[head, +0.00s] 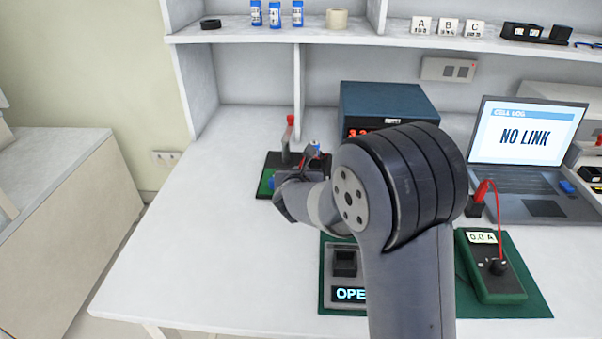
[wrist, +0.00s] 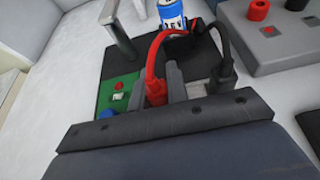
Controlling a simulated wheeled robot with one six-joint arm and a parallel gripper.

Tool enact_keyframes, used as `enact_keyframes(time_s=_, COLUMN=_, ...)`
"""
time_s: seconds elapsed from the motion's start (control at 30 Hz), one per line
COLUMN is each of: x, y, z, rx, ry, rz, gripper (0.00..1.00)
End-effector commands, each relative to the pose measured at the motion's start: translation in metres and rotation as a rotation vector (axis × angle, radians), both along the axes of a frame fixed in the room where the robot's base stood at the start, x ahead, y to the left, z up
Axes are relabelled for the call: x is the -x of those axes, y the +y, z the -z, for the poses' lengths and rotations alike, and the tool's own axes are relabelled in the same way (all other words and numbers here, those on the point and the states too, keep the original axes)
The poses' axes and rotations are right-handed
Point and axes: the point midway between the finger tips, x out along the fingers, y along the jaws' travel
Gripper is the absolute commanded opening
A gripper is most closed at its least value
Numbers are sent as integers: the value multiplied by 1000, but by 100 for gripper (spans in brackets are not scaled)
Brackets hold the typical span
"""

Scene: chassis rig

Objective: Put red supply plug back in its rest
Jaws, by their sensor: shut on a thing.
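My gripper (wrist: 156,82) is shut on the red plug (wrist: 155,94), whose body sits between the two grey fingers in the wrist view. A red lead curves up from it towards a blue cell (wrist: 171,18). Its lower end is hidden, so I cannot tell whether it sits in a rest. A black plug (wrist: 222,77) with a black lead stands just right of the fingers, apart from the red plug. In the head view my gripper (head: 284,196) is over the black stand (head: 264,172), and the red plug cannot be made out there.
The stand carries a grey post (wrist: 122,36) and a green panel (wrist: 118,94). A grey box with red and black terminals (wrist: 266,42) lies to the right. The blue supply (head: 385,103) is behind my arm. A green meter (head: 490,265) lies right; the bench (head: 175,235) is clear at left.

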Motion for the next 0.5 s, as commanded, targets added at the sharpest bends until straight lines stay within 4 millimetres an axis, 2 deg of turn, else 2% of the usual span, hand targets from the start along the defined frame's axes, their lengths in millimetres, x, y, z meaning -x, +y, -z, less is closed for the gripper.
enact_keyframes(time_s=0.03, x=1, y=0, z=3, rx=0, ry=4, rz=0, gripper=17)
enact_keyframes(time_s=0.33, x=1, y=-1, z=4, rx=1, ry=8, rz=1, gripper=41)
enact_keyframes(time_s=0.5, x=1, y=-2, z=5, rx=1, ry=10, rz=3, gripper=41)
